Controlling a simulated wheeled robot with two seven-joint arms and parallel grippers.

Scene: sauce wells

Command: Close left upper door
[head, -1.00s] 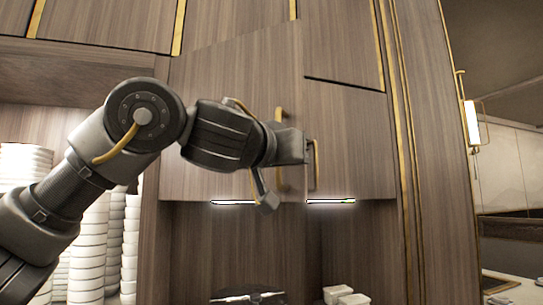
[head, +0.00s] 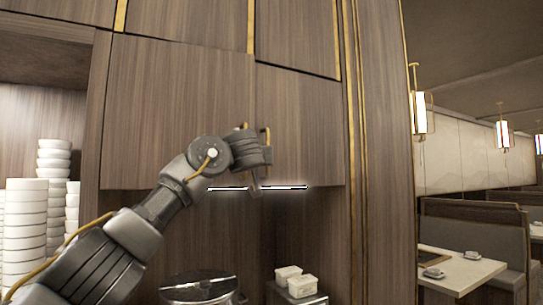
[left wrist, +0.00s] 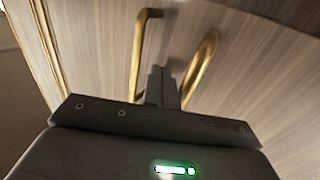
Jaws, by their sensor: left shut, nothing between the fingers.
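The left upper door (head: 172,110) is a brown wood panel in the head view. Brass handles stand at the meeting edges, partly hidden by my arm in the head view. In the left wrist view two brass handles (left wrist: 139,55) and (left wrist: 203,65) flank the closed fingers of my left gripper (left wrist: 163,85). The gripper is shut and empty, close in front of the doors; contact cannot be told. My right gripper is not in view.
An open shelf with stacked white bowls (head: 27,225) is at the left. Below the doors is an open bay with a lidded metal pot (head: 200,290) and small white containers (head: 288,275). A dining table (head: 458,268) and booth are at the right.

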